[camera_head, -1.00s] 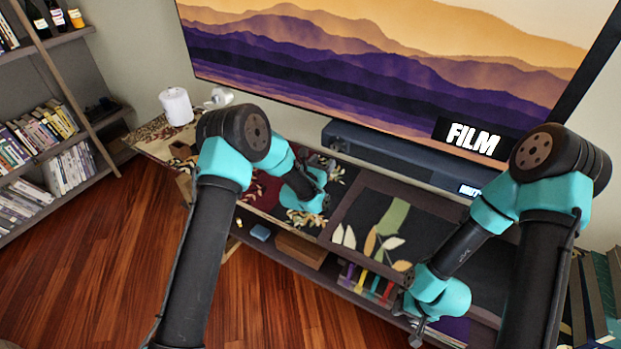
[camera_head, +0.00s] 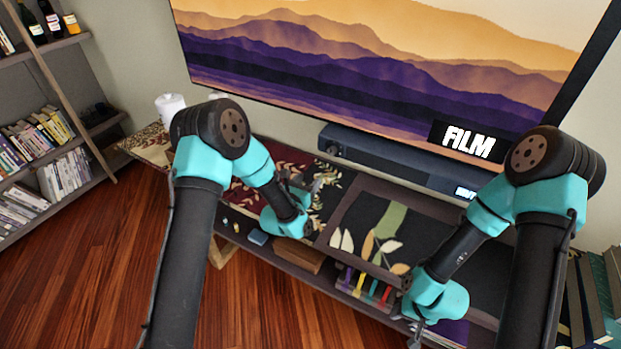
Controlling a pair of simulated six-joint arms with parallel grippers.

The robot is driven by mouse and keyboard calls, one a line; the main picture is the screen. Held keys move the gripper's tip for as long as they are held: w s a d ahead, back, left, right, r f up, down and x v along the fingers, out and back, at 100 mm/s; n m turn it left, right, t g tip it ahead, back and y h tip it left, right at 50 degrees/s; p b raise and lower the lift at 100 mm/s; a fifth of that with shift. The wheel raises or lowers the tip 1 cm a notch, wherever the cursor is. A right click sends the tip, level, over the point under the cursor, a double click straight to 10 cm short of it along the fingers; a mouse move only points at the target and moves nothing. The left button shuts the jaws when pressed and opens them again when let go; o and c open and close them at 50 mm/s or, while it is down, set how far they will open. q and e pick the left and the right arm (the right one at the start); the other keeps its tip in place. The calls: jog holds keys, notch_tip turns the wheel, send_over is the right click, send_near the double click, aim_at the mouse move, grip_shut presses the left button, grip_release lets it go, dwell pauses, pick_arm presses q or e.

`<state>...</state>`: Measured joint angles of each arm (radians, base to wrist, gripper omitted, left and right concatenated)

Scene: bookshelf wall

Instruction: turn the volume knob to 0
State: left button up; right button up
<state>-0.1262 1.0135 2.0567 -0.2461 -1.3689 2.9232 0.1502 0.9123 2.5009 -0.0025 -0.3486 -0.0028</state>
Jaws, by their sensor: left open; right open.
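A dark soundbar (camera_head: 400,165) stands on the cabinet below the television. A small round knob (camera_head: 333,149) shows at the left end of its front. A small lit display (camera_head: 465,192) sits toward its right end; the text is partly covered by my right arm. My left gripper (camera_head: 314,184) is open, above the patterned cabinet top, in front of and a little below the knob, apart from it. My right gripper (camera_head: 416,335) is open and empty, low at the cabinet's front edge, far from the knob.
The large television (camera_head: 390,70) hangs just behind the soundbar. Below the patterned cabinet top (camera_head: 340,195), an open shelf holds colourful upright items (camera_head: 365,285). A white roll (camera_head: 170,108) stands at the left end. Bookshelves are at the far left.

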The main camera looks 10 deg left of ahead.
aim_at(331, 153)
pick_arm(q)
jog(key=m, duration=3.6)
jog(key=shift+w, duration=0.1)
jog(key=x, duration=1.7)
jog(key=shift+w+d, duration=0.1)
jog(key=shift+w, duration=0.05)
jog(key=shift+c, duration=0.2)
